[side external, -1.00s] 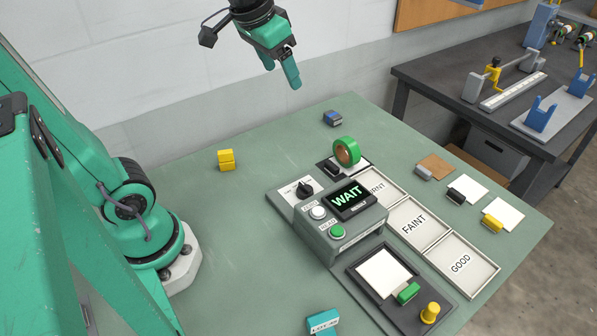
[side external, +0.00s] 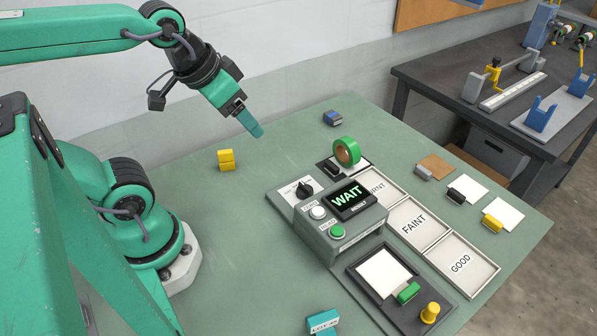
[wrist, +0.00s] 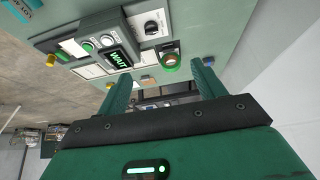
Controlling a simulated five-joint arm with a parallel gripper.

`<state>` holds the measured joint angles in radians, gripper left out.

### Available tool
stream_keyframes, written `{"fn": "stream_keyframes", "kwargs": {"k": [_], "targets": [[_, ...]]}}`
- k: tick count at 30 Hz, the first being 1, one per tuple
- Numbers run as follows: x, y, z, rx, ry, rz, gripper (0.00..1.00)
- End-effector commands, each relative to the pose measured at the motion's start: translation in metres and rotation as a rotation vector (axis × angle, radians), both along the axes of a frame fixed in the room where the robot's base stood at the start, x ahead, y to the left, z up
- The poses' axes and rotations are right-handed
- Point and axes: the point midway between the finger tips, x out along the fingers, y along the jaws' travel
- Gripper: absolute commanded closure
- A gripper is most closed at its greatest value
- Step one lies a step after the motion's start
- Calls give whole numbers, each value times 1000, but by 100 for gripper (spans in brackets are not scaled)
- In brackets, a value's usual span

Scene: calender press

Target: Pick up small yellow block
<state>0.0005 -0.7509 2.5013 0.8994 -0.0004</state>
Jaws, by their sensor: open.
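The small yellow block (side external: 226,160) sits on the green tabletop at the back left, in the side external view. It looks like two yellow pieces stacked or a block with a dark seam; I cannot tell which. My gripper (side external: 257,131) is in the air above the table, to the right of the block in the picture and apart from it. In the wrist view my gripper (wrist: 163,90) has its two green fingers spread, with nothing held between them. The yellow block does not show in the wrist view.
A control box with a WAIT display (side external: 348,198) stands mid-table. A green tape roll (side external: 346,152) and a blue block (side external: 332,118) lie behind it. Labelled trays (side external: 412,226) are to the right. A teal-and-white block (side external: 322,320) lies in front. Table around the yellow block is clear.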

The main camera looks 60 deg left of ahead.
Motion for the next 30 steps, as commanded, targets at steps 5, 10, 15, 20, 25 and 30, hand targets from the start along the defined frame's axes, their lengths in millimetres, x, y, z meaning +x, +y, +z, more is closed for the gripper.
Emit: {"fn": "stream_keyframes", "kwargs": {"k": [5,10,15,20,25,30], "targets": [[0,0,0,0,0,0,31],[0,0,0,0,0,0,31],[0,0,0,0,0,0,50],[0,0,0,0,0,0,50],[1,1,0,2,3,0,50],[6,7,-5,20,25,-10,50]]}}
